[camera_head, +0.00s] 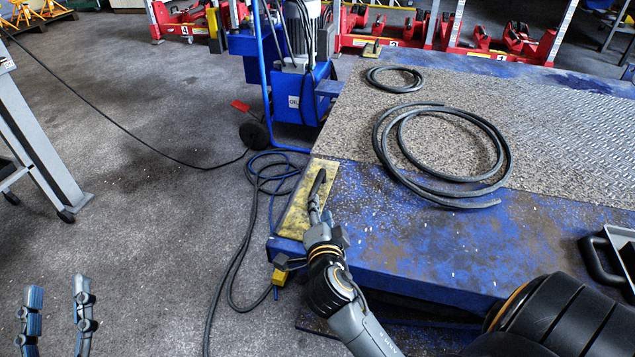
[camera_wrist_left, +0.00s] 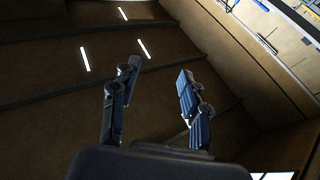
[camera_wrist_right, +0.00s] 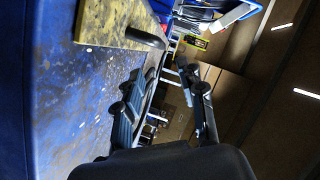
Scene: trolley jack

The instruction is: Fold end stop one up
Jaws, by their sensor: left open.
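A worn yellow plate (camera_head: 294,215), apparently the end stop, lies flat along the near left edge of the blue platform (camera_head: 420,235). A dark rounded bar (camera_head: 318,184) sits on it. The right wrist view shows the plate (camera_wrist_right: 108,22) and the bar (camera_wrist_right: 146,38) just beyond my right fingertips. My right gripper (camera_head: 315,207) is over the plate's right edge; in its wrist view its two fingers (camera_wrist_right: 169,82) are apart with nothing visible between them. My left gripper (camera_head: 56,298) is open and empty, well away to the left over the floor.
Black hoses (camera_head: 440,150) lie coiled on the platform. A blue hydraulic unit (camera_head: 300,85) stands behind the platform's left end, with loose cables (camera_head: 258,200) on the floor. A grey post (camera_head: 35,150) stands far left. Red jacks (camera_head: 395,30) line the back.

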